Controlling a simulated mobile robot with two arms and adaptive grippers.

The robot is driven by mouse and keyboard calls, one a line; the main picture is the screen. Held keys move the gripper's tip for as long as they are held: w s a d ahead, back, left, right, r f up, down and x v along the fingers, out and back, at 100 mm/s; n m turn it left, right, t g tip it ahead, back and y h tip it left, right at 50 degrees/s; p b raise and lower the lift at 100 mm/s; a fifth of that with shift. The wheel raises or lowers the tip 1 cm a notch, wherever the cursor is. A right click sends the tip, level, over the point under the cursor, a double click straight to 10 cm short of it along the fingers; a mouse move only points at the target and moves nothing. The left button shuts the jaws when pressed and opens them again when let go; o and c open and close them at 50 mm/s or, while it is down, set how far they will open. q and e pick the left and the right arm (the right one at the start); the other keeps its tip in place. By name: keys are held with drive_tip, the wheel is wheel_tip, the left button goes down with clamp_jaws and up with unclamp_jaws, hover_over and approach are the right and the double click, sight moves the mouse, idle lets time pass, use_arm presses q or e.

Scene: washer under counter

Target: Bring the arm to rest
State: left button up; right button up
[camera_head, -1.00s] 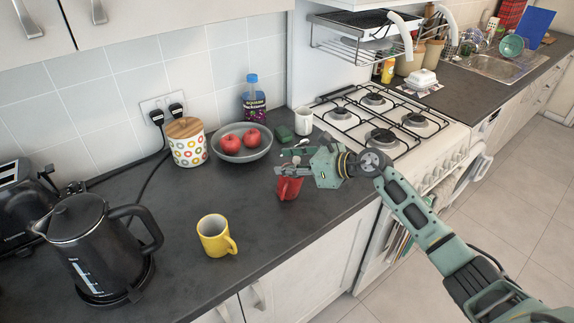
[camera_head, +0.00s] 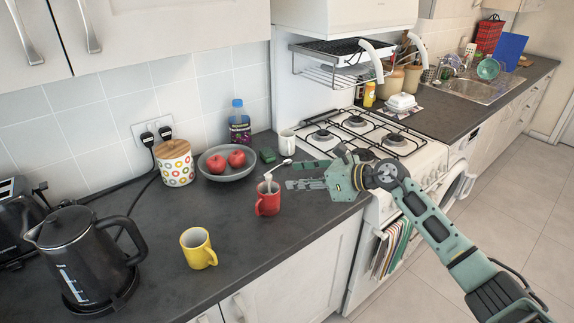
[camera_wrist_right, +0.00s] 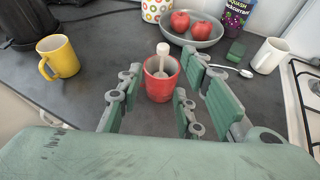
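My right gripper (camera_head: 308,174) is over the counter to the right of the red mug (camera_head: 268,199), apart from it and empty. In the right wrist view its green finger pads (camera_wrist_right: 168,92) stand wide apart, with the red mug (camera_wrist_right: 159,90) showing beyond the gap between them. The mug stands upright on the dark counter. A pale stick-like utensil with a rounded end (camera_wrist_right: 163,50) stands in the mug and leans slightly. My left gripper is not in view.
A yellow mug (camera_head: 197,249) and black kettle (camera_head: 83,255) stand at the left. Behind are a bowl (camera_head: 217,175) with two red fruits, a bottle (camera_head: 240,125), and a white mug (camera_head: 286,143). The gas hob (camera_head: 362,142) lies right. The floor at right is clear.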

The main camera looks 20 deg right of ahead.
drive_tip(key=s+a+r+m+t+y, duration=0.1)
drive_tip(key=s+a+r+m+t, duration=0.2)
drive_tip(key=a+r+m+t, duration=0.6)
drive_tip(key=s+d+f+m+g+h, duration=0.3)
drive_tip(key=s+d+f+m+h, duration=0.4)
drive_tip(key=f+m, duration=0.5)
drive_tip(key=s+d+f+m+g+h, duration=0.5)
drive_tip(key=s+f+m, duration=0.4)
drive_tip(key=m, duration=0.7)
drive_tip(key=s+a+f+m+g+y, duration=0.1)
drive_tip(key=s+a+f+m+g, duration=0.25)
drive_tip(key=s, duration=0.75)
drive_tip(key=s+a+f+m+g+y, duration=0.1)
drive_tip(key=s+a+f+m+g, duration=0.25)
drive_tip(key=s, duration=0.75)
wheel_tip(320, 180, down, 27)
drive_tip(key=s+n+g, duration=0.2)
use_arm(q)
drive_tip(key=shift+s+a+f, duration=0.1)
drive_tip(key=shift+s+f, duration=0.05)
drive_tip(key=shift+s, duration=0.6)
use_arm(e)
drive_tip(key=s+d+f, duration=0.3)
drive_tip(key=s+f, duration=1.4)
drive_tip(key=shift+d+g, duration=0.2)
drive_tip(key=shift+g, duration=0.2)
